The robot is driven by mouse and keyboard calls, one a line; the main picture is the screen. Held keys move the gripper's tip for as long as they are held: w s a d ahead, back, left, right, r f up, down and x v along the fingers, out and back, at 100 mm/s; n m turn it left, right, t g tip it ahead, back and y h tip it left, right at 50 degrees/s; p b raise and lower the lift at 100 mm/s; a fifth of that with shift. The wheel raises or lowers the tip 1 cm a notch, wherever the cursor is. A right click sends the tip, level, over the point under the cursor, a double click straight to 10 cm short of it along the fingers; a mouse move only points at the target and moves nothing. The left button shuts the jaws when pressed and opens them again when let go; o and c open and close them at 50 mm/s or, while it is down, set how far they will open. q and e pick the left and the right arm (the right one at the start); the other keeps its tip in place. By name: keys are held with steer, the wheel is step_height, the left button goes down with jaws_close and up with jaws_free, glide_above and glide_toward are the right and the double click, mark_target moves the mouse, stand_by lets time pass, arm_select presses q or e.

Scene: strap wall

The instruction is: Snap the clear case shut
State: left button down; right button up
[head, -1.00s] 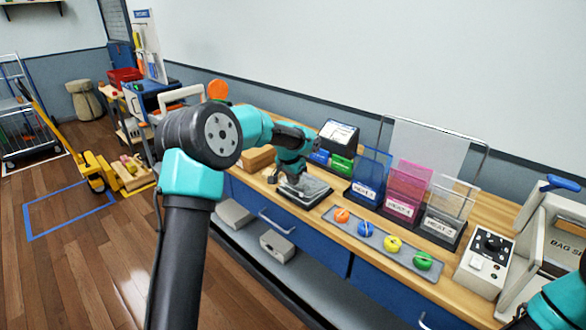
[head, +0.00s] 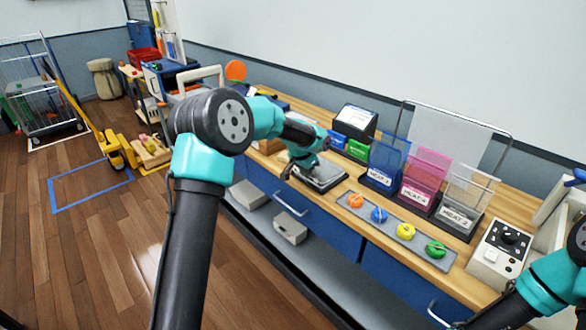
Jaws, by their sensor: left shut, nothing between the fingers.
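The clear case (head: 468,198) stands on the bench at the right end of a row of three cases. Its transparent lid stands raised and tilted back over a dark base with a white label. My left gripper (head: 290,174) is shut and empty, low over a grey pad with a dark edge (head: 326,184), well to the left of the clear case. I cannot tell whether its tips touch the pad. Of my right arm, only links show at the lower right; its gripper is out of view.
A blue case (head: 388,160) and a pink case (head: 426,172) stand open left of the clear one. A grey tray (head: 390,226) with several coloured round pieces lies in front. A control box with a knob (head: 497,250) stands to the right.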

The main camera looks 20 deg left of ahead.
arm_select(q)
steer(key=shift+s+a+f, duration=0.15)
steer(key=shift+s+f, duration=0.05)
steer(key=shift+f, duration=0.65)
steer(key=shift+r, duration=0.15)
steer(key=shift+r, duration=0.7)
steer(key=shift+r, duration=0.1)
